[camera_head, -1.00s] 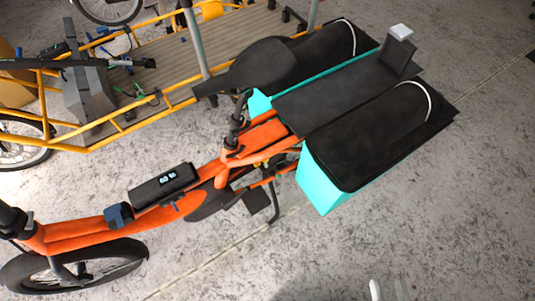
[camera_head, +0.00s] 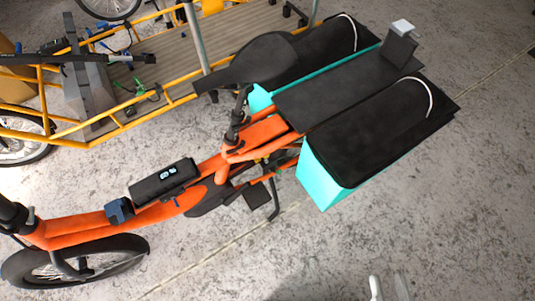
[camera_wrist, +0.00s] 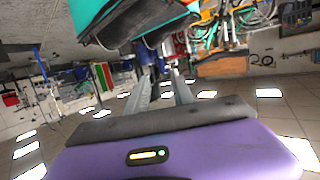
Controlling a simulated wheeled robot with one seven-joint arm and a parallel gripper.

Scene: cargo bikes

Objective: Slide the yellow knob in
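I cannot make out a yellow knob for certain in either view. An orange cargo bike (camera_head: 90,228) stands in the middle of the head view. A black pack (camera_head: 165,180) with two small pale marks sits on its frame. My gripper (camera_head: 389,286) shows as two pale fingers at the bottom edge of the head view, right of the bike and apart from it. In the wrist view my gripper's two grey fingers (camera_wrist: 162,92) stand apart with an empty gap between them. The gripper is open and holds nothing.
Teal-sided bags (camera_head: 325,187) with black covers flank the bike's rear rack (camera_head: 330,95). The black saddle (camera_head: 262,62) stands before them. A yellow-framed cargo bike (camera_head: 165,50) with a wooden deck is behind. The concrete floor (camera_head: 450,200) at the right is clear.

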